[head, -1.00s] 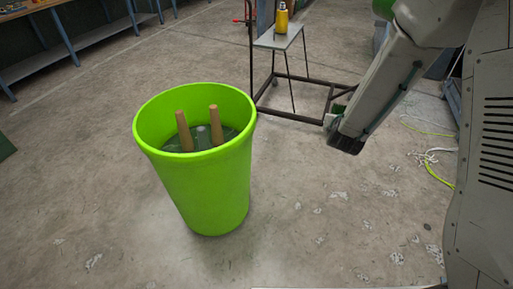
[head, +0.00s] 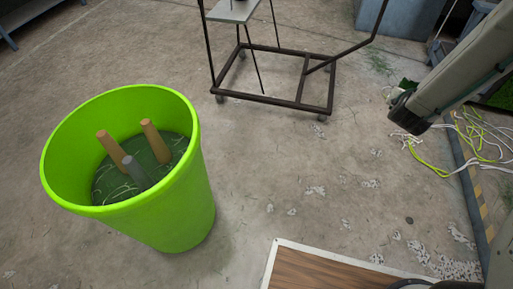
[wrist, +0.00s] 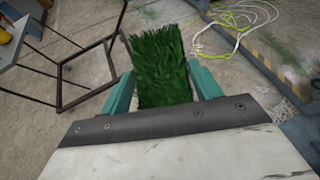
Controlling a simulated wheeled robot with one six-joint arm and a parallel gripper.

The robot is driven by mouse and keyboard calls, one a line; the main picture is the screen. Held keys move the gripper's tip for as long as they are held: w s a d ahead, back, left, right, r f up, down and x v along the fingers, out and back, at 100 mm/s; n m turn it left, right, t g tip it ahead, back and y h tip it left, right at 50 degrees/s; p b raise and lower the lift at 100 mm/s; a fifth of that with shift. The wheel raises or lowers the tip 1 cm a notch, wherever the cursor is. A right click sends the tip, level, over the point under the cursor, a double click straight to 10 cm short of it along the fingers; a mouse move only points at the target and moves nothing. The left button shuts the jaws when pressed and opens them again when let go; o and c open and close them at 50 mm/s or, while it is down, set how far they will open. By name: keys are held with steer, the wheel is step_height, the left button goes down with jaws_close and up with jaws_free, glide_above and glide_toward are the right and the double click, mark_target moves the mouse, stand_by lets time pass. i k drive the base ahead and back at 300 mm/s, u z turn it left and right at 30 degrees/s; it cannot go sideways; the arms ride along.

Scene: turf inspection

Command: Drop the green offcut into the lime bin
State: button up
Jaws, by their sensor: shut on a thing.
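The lime bin (head: 165,215) stands upright on the floor at the left of the head view, its open top showing. The green offcut (wrist: 162,65) is a shaggy piece of turf in the wrist view. My gripper (wrist: 160,76) is shut on it, with a teal finger on either side. In the head view my gripper (head: 404,112) is at the right, well apart from the bin and not over it.
A dark-framed cart (head: 270,96) on casters stands behind and right of the bin. White and yellow cords (head: 478,138) lie on the floor at the right. A wooden board with a pale edge (head: 325,270) shows at the bottom. Concrete between bin and gripper is mostly clear.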

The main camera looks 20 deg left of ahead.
mark_target(150, 170)
steer(key=u, duration=0.3)
steer(key=i, duration=0.8)
steer(key=u, duration=1.15)
steer(key=i, duration=0.45)
steer(key=u, duration=0.45)
